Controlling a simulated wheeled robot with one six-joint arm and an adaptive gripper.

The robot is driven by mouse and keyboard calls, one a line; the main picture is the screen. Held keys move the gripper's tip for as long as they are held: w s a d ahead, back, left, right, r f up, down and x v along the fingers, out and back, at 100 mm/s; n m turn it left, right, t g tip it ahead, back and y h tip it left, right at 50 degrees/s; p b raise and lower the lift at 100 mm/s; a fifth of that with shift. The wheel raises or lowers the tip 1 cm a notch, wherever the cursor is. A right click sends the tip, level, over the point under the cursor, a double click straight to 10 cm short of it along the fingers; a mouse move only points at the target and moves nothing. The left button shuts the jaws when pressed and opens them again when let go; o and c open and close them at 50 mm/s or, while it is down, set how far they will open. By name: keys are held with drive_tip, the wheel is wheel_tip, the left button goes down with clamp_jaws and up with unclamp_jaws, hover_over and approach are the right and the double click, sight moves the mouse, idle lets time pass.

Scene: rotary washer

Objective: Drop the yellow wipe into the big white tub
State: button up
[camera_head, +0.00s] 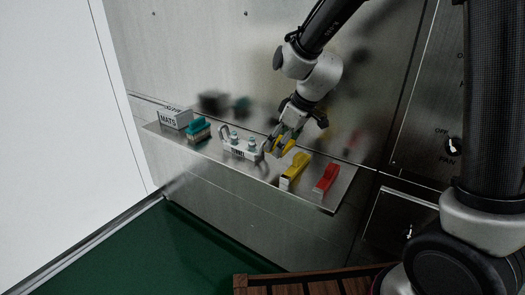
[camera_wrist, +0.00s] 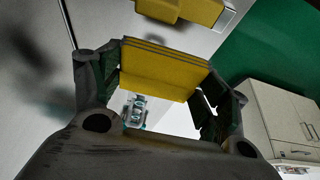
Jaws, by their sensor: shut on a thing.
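The yellow wipe is a folded yellow pad with layered edges, seen in the wrist view (camera_wrist: 160,72). My gripper (camera_wrist: 163,85) is shut on it, one finger at each side. In the head view my gripper (camera_head: 284,143) is low over the metal shelf, with the wipe (camera_head: 276,146) partly hidden by the fingers. I cannot tell whether the wipe touches the shelf. I cannot make out a big white tub in either view.
The metal shelf (camera_head: 222,164) carries a white MATS box (camera_head: 174,118), a teal brush (camera_head: 198,130), a white caddy (camera_head: 240,147), a yellow object (camera_head: 295,171) and a red one (camera_head: 326,179). A steel wall stands behind. Green floor (camera_head: 200,245) lies below. A wooden slatted surface (camera_head: 305,287) is in front.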

sight(278, 167)
wheel_tip(278, 167, down, 7)
drive_tip(key=shift+r, duration=0.2)
drive_tip(key=shift+f, duration=0.1)
drive_tip(key=o, duration=1.3)
drive_tip(key=shift+c, duration=0.2)
